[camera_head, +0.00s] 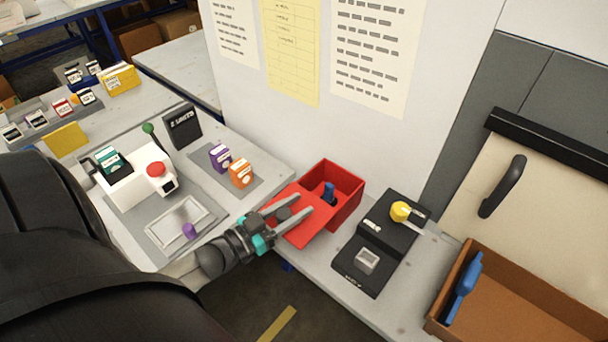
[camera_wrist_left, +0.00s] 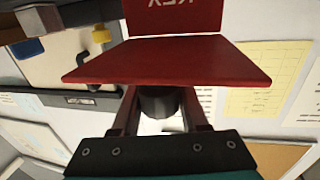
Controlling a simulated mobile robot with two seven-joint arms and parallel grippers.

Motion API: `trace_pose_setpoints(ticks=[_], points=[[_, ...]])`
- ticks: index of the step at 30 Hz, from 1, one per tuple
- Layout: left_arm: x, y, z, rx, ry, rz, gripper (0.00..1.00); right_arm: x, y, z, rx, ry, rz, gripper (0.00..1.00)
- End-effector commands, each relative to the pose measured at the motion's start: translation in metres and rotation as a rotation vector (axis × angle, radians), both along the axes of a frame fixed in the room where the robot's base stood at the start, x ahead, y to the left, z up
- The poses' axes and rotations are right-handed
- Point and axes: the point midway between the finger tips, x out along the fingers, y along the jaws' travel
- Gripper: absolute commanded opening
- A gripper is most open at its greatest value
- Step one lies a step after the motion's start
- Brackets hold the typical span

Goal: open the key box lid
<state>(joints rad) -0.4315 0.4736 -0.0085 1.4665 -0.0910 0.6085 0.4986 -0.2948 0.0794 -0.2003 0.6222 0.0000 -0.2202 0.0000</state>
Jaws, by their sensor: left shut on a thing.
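The red key box (camera_head: 347,181) stands on the bench in the head view. Its lid (camera_head: 309,231) is swung open and slopes out toward the front, so the inside shows, with a blue object (camera_head: 329,193) in it. My left gripper (camera_head: 305,201) is shut on the dark round knob (camera_head: 284,213) of the lid, one finger on each side. In the left wrist view the lid (camera_wrist_left: 165,60) spans the middle above the knob (camera_wrist_left: 159,101), between the fingers. Part of the box with upside-down lettering shows behind. My right gripper is in neither view.
A black device (camera_head: 375,240) with a yellow knob (camera_head: 400,211) stands close to the box's right. An orange box (camera_head: 241,173) and a purple box (camera_head: 219,157) stand to its left. A brown tray (camera_head: 510,300) lies far right. A wall panel rises behind.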

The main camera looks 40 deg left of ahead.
Motion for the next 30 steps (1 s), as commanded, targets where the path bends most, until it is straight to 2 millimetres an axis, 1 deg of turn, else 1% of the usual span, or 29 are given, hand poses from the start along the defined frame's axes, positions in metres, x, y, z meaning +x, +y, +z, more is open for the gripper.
trace_pose_setpoints(ticks=[7, 8, 15, 16, 26, 30], points=[[0.0005, 0.0004, -0.0001, 0.001, -0.001, 0.002, 0.0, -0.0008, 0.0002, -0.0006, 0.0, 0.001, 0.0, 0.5], [0.0005, 0.0004, -0.0001, 0.001, -0.001, 0.002, 0.46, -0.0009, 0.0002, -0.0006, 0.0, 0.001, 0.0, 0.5], [0.0007, 0.0003, 0.0001, 0.0, -0.002, 0.001, 0.73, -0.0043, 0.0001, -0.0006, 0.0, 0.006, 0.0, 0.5], [0.0008, 0.0003, 0.0001, 0.0, -0.002, 0.001, 0.74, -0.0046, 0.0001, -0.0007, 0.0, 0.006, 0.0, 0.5], [0.0008, 0.0003, 0.0004, -0.001, -0.002, 0.001, 0.74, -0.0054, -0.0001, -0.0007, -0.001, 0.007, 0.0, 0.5], [-0.0042, 0.0017, -0.0003, 0.0, 0.0, 0.001, 0.74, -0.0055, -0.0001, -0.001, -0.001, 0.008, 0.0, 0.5]])
